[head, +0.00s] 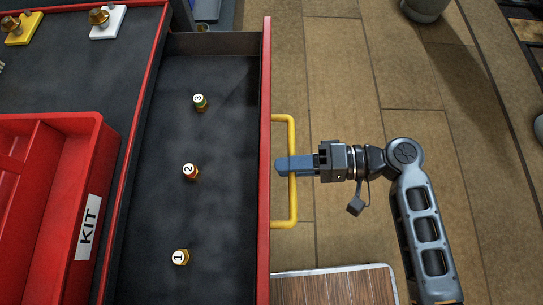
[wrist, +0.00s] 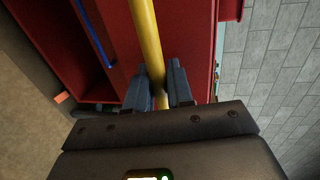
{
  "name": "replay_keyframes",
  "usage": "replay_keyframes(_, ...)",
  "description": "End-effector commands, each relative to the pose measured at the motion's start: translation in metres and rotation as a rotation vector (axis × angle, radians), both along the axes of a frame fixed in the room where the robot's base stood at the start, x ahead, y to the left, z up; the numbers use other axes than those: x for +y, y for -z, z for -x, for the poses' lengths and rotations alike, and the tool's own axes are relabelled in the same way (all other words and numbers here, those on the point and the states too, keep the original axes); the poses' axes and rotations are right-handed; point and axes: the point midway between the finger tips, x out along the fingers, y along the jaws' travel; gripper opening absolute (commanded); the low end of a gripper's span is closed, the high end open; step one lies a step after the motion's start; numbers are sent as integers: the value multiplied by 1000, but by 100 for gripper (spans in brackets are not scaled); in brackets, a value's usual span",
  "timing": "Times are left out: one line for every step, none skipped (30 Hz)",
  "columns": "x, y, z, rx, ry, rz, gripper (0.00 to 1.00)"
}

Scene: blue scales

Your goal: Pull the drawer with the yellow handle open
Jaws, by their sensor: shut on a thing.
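The drawer (head: 222,215) is pulled out from the red-edged cabinet, and its dark inside shows in the head view. Its red front (head: 265,160) carries the yellow handle (head: 291,214), a bar that also shows in the wrist view (wrist: 147,40). My gripper (head: 285,165) is shut on the middle of the handle bar, with a blue-grey finger on each side of it in the wrist view (wrist: 160,90).
A red bin marked KIT (head: 60,130) stands on the cabinet top left of the drawer. Yellow (head: 22,32) and white (head: 108,22) plates with brass fittings are at the top left. A wooden-topped piece (head: 335,288) stands below the handle. Wooden floor right of the drawer is mostly free.

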Motion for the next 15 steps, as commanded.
replay_keyframes(-3, 0, 0, 1, 0, 1, 0)
replay_keyframes(-4, 1, 0, 1, 1, 1, 0)
replay_keyframes(-6, 1, 0, 1, 1, 1, 0)
replay_keyframes(-6, 1, 0, 1, 1, 1, 0)
replay_keyframes(-7, 1, 0, 1, 0, 1, 0)
replay_keyframes(-7, 1, 1, 1, 0, 1, 0)
replay_keyframes(-7, 1, 1, 1, 0, 1, 0)
replay_keyframes(-7, 1, 1, 1, 0, 1, 0)
replay_keyframes(-7, 1, 1, 1, 0, 1, 0)
replay_keyframes(-7, 1, 1, 1, 0, 1, 0)
replay_keyframes(-7, 1, 0, 1, 0, 1, 0)
replay_keyframes(-7, 1, 0, 1, 0, 1, 0)
replay_keyframes(-7, 1, 0, 1, 0, 1, 0)
replay_keyframes(-7, 1, 0, 1, 0, 1, 0)
replay_keyframes(-7, 1, 0, 1, 0, 2, 0)
